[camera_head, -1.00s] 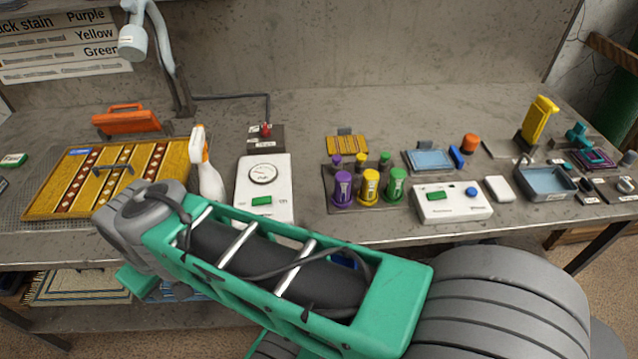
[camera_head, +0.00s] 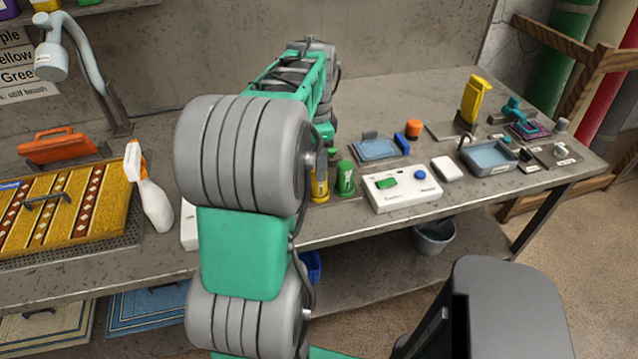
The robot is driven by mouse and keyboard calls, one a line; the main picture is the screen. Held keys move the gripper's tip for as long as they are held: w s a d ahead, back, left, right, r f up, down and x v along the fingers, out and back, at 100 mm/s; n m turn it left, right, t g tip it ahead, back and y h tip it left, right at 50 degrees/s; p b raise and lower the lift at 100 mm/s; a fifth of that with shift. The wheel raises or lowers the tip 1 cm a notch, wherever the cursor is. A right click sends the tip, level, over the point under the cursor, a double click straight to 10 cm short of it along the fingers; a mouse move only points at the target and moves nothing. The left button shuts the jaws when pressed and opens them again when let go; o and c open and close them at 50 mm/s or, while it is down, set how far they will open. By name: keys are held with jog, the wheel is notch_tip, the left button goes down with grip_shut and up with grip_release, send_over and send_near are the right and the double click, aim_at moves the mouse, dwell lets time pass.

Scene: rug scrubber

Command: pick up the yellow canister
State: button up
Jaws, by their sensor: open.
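The yellow canister (camera_head: 320,188) stands upright on the workbench, just right of my grey arm joint, which covers part of it. The green canister (camera_head: 345,178) stands close to its right. My arm reaches over the bench, and the green body of my gripper (camera_head: 324,131) shows in part above and behind the yellow canister. It is open and appears apart from the canister. The purple canister is hidden behind my arm.
A white control box (camera_head: 402,191) with green and blue buttons sits right of the canisters. A blue tray (camera_head: 378,149), an orange-capped item (camera_head: 413,129) and a water basin (camera_head: 489,158) are farther right. A spray bottle (camera_head: 150,190) and a patterned rug (camera_head: 66,215) are at left.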

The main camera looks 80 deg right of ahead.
jog(key=f, duration=0.7)
jog(key=shift+s+d+f+p, duration=0.2)
jog(key=shift+s+f+p, duration=0.15)
jog(key=shift+f+p, duration=0.05)
grip_shut()
